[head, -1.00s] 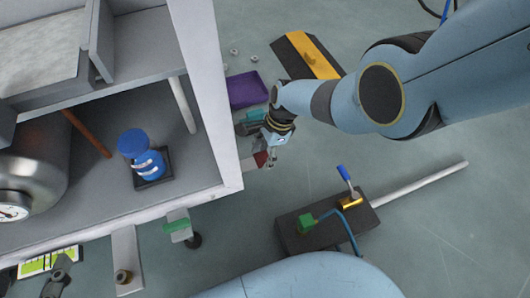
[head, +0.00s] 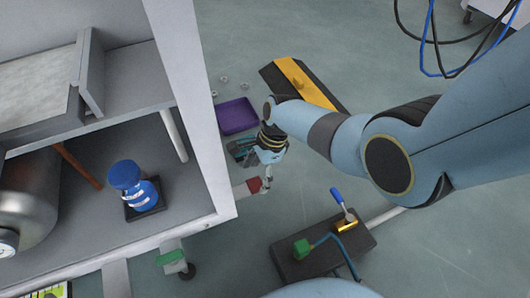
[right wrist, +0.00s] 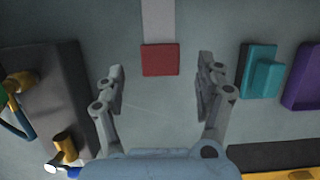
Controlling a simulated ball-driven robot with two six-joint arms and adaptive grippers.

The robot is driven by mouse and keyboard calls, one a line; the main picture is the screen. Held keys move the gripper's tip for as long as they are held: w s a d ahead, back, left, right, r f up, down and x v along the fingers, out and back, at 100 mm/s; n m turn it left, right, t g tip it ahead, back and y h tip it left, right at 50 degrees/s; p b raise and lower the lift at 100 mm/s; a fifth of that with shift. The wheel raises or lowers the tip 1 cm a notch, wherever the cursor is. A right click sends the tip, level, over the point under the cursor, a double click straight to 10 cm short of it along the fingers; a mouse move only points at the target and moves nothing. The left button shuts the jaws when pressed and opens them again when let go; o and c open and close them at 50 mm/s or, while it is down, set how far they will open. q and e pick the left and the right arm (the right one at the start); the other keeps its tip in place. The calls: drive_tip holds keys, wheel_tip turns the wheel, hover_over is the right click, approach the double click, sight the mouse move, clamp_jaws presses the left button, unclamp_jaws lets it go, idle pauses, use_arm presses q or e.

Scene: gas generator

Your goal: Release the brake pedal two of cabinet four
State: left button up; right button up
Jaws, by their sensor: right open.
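A red pedal (head: 255,186) on a pale bar sticks out low from the right side of the white-framed cabinet (head: 193,120). It also shows in the right wrist view (right wrist: 160,59), ahead of the jaws and centred between them. My right gripper (head: 267,184) is beside the red pedal in the head view. Its two fingers (right wrist: 161,78) are spread and empty in the right wrist view, with no visible contact with the pedal. A green pedal (head: 171,257) sits at the cabinet's lower front edge. Which pedal is number two cannot be read. My left gripper is not in view.
A black hand pump (head: 285,262) with a blue-tipped lever stands on the floor at lower right. A purple tray (head: 236,116), a teal block (right wrist: 262,75) and a black-and-yellow ramp (head: 300,85) lie near my right arm. Cables (head: 437,60) lie at upper right.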

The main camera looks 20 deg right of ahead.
drive_tip(key=v, duration=0.8)
drive_tip(key=shift+r, duration=0.4)
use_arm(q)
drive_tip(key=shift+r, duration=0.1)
